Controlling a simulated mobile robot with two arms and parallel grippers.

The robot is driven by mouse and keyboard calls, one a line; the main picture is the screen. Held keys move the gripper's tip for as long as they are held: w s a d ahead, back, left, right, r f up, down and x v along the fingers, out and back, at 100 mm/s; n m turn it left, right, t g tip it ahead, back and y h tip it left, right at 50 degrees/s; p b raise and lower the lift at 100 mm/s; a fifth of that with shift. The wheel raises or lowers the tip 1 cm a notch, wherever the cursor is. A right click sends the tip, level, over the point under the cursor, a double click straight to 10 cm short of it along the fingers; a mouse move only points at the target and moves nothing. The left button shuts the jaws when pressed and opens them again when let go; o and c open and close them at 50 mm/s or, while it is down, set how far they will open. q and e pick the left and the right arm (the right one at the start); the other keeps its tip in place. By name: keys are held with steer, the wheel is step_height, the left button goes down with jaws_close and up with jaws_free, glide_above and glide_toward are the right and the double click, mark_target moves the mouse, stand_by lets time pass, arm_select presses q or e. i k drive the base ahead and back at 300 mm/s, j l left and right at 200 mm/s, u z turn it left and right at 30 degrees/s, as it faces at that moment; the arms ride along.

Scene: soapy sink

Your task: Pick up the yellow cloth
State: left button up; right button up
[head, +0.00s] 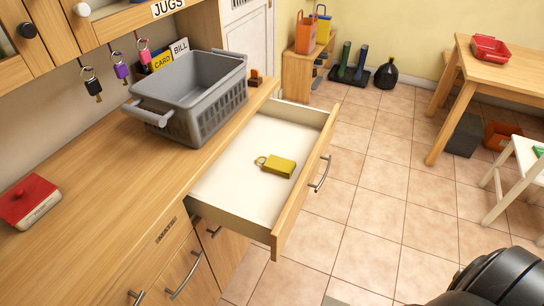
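I see no yellow cloth that I can make out. A small yellow block-like item with a metal ring, like a key tag or padlock (278,166), lies in the open drawer (250,195). The drawer has a pale bottom and wooden sides. Neither of my grippers is in view. A dark rounded shape at the bottom right looks like part of my own body.
A grey plastic basket (196,105) stands on the wooden counter (100,185), with a red box (28,201) at the left. Keys hang on the wall. A wooden table (470,75) and white stool (525,160) stand at the right. Tiled floor (370,180) between is clear.

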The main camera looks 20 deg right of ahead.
mark_target(280, 165)
steer(key=i+l+z, duration=0.25)
steer(key=i+l, duration=0.15)
steer(key=i+l+z, duration=0.25)
steer(key=i+l, duration=0.1)
steer(key=i, duration=0.05)
